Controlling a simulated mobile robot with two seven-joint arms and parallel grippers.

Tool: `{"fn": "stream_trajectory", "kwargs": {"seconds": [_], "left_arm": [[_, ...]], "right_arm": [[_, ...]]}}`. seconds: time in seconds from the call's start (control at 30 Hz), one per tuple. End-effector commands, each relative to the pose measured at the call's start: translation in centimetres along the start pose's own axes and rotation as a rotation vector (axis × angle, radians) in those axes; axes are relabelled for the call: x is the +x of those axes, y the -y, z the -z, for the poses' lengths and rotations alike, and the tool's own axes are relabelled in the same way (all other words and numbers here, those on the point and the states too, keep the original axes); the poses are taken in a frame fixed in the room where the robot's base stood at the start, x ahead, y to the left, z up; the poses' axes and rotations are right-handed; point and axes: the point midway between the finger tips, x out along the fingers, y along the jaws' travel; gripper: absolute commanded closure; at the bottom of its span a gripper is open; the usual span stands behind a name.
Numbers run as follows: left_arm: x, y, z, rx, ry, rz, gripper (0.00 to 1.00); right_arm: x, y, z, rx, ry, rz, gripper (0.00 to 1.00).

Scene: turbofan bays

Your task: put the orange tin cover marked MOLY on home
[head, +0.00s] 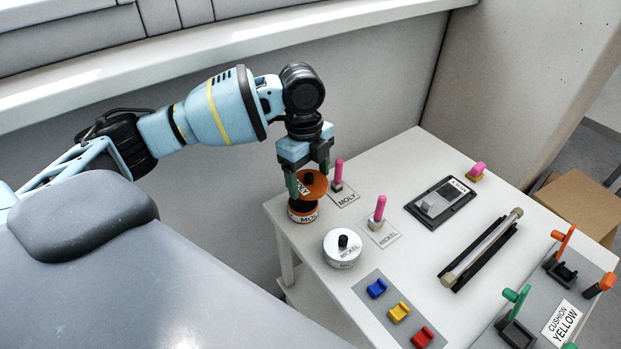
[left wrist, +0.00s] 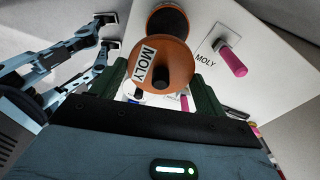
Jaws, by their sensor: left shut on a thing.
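The orange MOLY cover (head: 316,188) is a round disc with a black knob and a white MOLY label. It also shows in the left wrist view (left wrist: 178,58). My left gripper (head: 308,181) is shut on the cover, its green fingers on either side of it. The cover looks tilted and sits just above the orange tin marked MOLY (head: 303,215), apart from its rim as far as I can see. The tin's dark open top shows behind the cover in the left wrist view (left wrist: 168,22). My right gripper is not in view.
A pink peg (head: 338,173) on a MOLY card stands close behind the tin. A white NICKEL tin (head: 342,250) with its cover on stands to the front right, near another pink peg (head: 379,210). Coloured clips, a black tray (head: 440,203) and a rod (head: 482,247) occupy the table's right.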

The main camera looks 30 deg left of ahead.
Motion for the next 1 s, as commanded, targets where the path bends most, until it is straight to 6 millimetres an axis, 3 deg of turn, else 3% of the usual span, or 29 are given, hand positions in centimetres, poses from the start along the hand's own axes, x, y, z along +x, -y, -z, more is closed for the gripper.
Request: {"fn": "stream_trajectory", "kwargs": {"seconds": [0.2,0.43,1.0], "left_arm": [[-0.3,0.3,-1.2,0.272,-0.008,-0.023,0.49],[-0.2,0.3,-2.1,0.467,-0.018,-0.045,0.49],[0.8,0.3,-2.5,0.524,-0.023,-0.055,0.49]], "right_arm": [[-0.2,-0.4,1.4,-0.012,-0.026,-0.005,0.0],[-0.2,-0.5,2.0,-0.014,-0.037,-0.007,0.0],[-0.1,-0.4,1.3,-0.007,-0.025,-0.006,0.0]]}}
